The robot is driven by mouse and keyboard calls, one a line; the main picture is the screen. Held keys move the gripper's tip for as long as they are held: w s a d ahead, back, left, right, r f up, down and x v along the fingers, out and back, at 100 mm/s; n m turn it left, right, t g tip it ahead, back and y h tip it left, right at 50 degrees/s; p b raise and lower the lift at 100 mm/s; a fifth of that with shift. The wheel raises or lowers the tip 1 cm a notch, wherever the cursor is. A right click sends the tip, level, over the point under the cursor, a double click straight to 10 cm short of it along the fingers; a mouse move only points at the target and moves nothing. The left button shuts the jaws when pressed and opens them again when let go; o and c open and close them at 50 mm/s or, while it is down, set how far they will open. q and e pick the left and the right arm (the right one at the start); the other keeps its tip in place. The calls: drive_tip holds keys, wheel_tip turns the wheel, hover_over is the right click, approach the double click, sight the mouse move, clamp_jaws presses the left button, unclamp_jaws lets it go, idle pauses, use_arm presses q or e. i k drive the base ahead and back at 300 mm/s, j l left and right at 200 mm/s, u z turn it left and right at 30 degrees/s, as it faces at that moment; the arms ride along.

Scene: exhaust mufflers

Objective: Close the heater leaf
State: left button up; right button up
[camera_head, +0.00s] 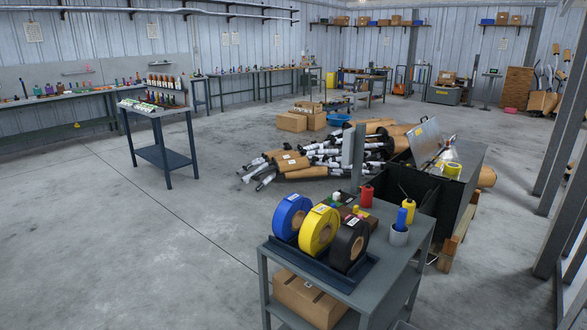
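A dark box-shaped unit (467,172) stands right of centre on a wooden support; it looks like the heater. A light metal leaf (424,143) with a small yellow label is tilted up at its top, so it appears raised. A yellow-and-white item (452,160) sits at the top of the unit beside the leaf. The hinge of the leaf cannot be made out. Neither of my grippers shows in the head view.
A grey cart (350,290) carrying blue, yellow and black tape rolls stands in front of the unit. Exhaust mufflers (300,172) lie piled behind it. Posts (566,120) stand at the right. A small table (165,155) stands left; the floor at left is clear.

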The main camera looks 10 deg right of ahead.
sight(424, 141)
drive_tip(key=i+j+u, duration=0.15)
drive_tip(key=i+u, duration=0.35)
drive_tip(key=i+l+u, duration=0.1)
drive_tip(key=i+u, duration=0.35)
drive_tip(key=i, duration=0.15)
drive_tip(key=i+u, duration=0.45)
drive_tip(key=i, duration=0.9)
drive_tip(key=i+z, duration=0.4)
drive_tip(key=i, duration=0.2)
drive_tip(key=i+j+z, duration=0.1)
drive_tip(key=i+z, duration=0.35)
drive_tip(key=i, duration=0.15)
drive_tip(key=i+l+z, duration=0.1)
drive_tip(key=i+z, duration=0.5)
drive_tip(key=z, duration=0.2)
drive_tip(key=i+z, duration=0.4)
drive_tip(key=i+l+z, duration=0.1)
drive_tip(key=i+z, duration=0.35)
drive_tip(key=i+j+z, duration=0.1)
drive_tip(key=i+z, duration=0.4)
drive_tip(key=i+j+z, duration=0.3)
drive_tip(key=i, duration=0.2)
drive_tip(key=i+j+z, duration=0.2)
drive_tip(key=i+z, duration=0.15)
drive_tip(key=i, duration=0.2)
drive_tip(key=i+j+z, duration=0.3)
drive_tip(key=i+j, duration=0.1)
drive_tip(key=i, duration=0.05)
